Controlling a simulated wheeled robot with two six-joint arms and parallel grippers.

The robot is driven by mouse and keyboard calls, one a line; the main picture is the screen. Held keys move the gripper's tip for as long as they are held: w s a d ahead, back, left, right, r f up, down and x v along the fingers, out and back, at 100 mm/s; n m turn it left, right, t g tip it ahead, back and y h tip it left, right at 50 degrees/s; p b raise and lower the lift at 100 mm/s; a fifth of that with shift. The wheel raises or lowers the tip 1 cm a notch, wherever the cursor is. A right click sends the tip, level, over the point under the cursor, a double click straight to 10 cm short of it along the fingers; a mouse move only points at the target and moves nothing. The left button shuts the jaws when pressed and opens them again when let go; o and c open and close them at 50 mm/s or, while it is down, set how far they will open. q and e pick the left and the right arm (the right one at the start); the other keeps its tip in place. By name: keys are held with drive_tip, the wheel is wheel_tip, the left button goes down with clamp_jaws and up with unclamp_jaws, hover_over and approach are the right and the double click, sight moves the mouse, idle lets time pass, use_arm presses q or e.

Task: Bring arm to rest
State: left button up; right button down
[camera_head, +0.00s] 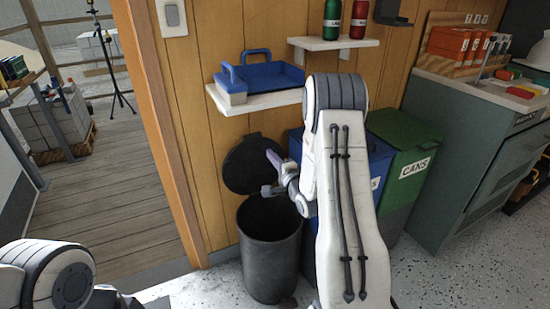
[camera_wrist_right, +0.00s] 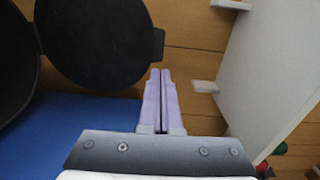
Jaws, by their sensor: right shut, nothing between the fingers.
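My right arm (camera_head: 335,190) reaches forward in the middle of the head view. Its gripper (camera_head: 272,160) is at the open lid of a black bin, over the bin's back right side, with no object in it. In the right wrist view the purple fingers (camera_wrist_right: 160,78) are together and empty, pointing towards the wood wall. My left arm (camera_head: 50,275) shows only in part at the bottom left of the head view; its gripper is out of view.
The black bin (camera_head: 268,260) stands with its lid (camera_head: 250,165) raised against the wall. A shelf (camera_head: 262,103) with a blue tray (camera_head: 275,72) is above. A green cans bin (camera_head: 405,150) and a partly hidden blue bin (camera_head: 378,165) stand right. A doorway opens left.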

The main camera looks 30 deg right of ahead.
drive_tip(key=s+a+n+g+y, duration=0.2)
drive_tip(key=s+a+n+g, duration=0.3)
drive_tip(key=a, duration=0.7)
drive_tip(key=s+a+n+g+y, duration=0.1)
drive_tip(key=a+n+g, duration=0.2)
drive_tip(key=a+n, duration=0.7)
drive_tip(key=s+a+r+n+g, duration=0.1)
drive_tip(key=s+a+n+g, duration=0.25)
drive_tip(key=s, duration=0.65)
drive_tip(key=s+a+r+n+g, duration=0.1)
drive_tip(key=s+a+n+g, duration=0.25)
drive_tip(key=s, duration=0.65)
drive_tip(key=s+a+n+g, duration=0.3)
drive_tip(key=s+a+n, duration=0.15)
drive_tip(key=s, duration=0.55)
wheel_tip(320, 180, up, 27)
drive_tip(key=p, duration=2.6)
drive_tip(key=shift+s+p, duration=0.3)
drive_tip(key=shift+p, duration=0.1)
drive_tip(key=shift+d, duration=0.1)
